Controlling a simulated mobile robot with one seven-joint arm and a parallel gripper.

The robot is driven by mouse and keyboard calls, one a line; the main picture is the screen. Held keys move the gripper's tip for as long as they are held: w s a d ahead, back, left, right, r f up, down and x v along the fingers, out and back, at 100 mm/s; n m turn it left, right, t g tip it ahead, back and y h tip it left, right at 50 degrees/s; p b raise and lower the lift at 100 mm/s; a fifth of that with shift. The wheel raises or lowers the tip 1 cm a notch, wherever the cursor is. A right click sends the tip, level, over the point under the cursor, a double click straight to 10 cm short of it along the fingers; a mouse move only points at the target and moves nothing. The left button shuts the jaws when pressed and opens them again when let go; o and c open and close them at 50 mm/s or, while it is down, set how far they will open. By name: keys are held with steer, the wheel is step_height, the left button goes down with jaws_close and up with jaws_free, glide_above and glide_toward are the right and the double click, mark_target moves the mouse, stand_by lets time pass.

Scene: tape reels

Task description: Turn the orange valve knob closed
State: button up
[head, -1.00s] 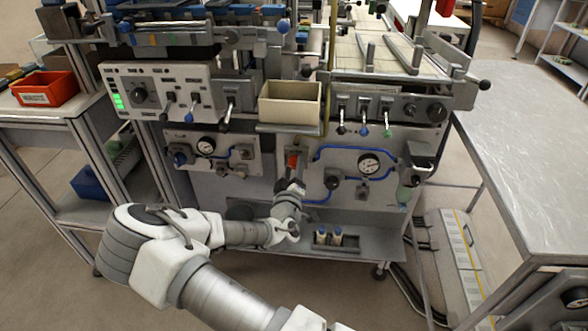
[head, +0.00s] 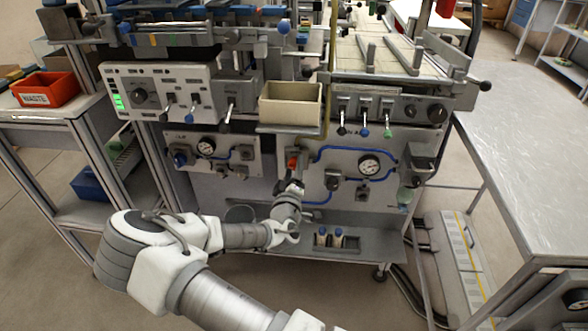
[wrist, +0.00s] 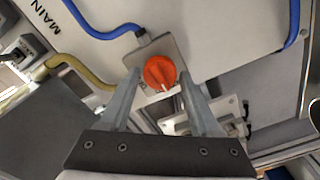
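The orange valve knob (wrist: 160,73) is round with a raised grip bar and sits on a small grey plate on the white MAIN panel. In the head view the knob (head: 292,163) shows as a small orange patch just above my gripper (head: 291,184). In the wrist view my gripper (wrist: 158,88) is open. One finger is at the left of the knob and the other at its right, with the fingertips near its sides. I cannot tell whether either finger touches it.
Blue hoses (wrist: 100,28) and a yellow hose (wrist: 75,68) run close to the knob. A pressure gauge (head: 369,164) is to its right. A beige bin (head: 290,104) stands on a shelf above.

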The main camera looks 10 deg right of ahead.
steer(key=shift+o, duration=1.1)
steer(key=shift+s, duration=0.1)
steer(key=p+v, duration=0.3)
steer(key=v, duration=1.4)
steer(key=shift+s, duration=0.1)
